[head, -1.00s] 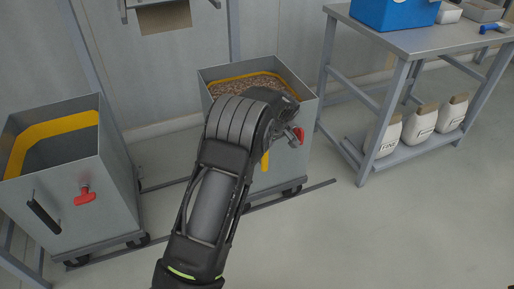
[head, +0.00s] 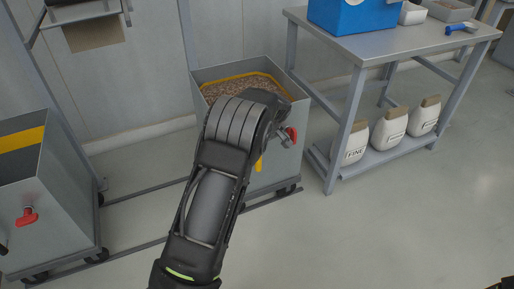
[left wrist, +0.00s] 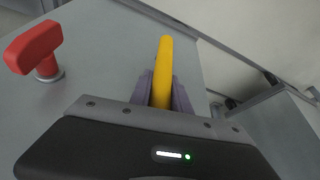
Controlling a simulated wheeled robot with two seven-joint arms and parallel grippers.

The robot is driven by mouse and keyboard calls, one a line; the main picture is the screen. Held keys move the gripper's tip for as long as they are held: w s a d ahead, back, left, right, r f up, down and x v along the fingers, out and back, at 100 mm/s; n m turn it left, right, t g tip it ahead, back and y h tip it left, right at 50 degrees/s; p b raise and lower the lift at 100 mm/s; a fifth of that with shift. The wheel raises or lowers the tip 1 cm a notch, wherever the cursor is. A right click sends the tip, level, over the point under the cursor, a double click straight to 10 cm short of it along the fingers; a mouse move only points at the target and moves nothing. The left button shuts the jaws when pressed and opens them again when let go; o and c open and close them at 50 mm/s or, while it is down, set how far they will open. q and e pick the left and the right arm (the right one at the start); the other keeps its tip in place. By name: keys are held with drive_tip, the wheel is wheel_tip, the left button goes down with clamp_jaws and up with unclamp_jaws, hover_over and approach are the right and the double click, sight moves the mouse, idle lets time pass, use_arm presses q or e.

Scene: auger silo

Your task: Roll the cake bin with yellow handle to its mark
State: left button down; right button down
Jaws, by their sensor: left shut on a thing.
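The bin with the yellow handle is a grey metal bin (head: 283,165) on wheels, filled with brownish crumbly material below a yellow inner band. It stands on floor rails near their right end. In the left wrist view my left gripper (left wrist: 163,90) is shut on the yellow handle (left wrist: 165,62), with a finger on each side. A red knob (left wrist: 36,48) is on the same bin face. In the head view my arm hides the fingertips. I cannot make out a mark.
Another grey bin (head: 62,205) with a red knob stands on the rails at left. A steel table (head: 395,42) with a blue box (head: 350,12) stands close to the right of the held bin. Floor at front right is clear.

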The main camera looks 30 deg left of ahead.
use_arm(q)
drive_tip(key=c, duration=1.2)
unclamp_jaws()
drive_tip(key=shift+c, duration=0.2)
drive_tip(key=p+v, duration=0.2)
drive_tip(key=v, duration=0.5)
drive_tip(key=shift+r, duration=0.35)
drive_tip(key=shift+s+d, duration=0.1)
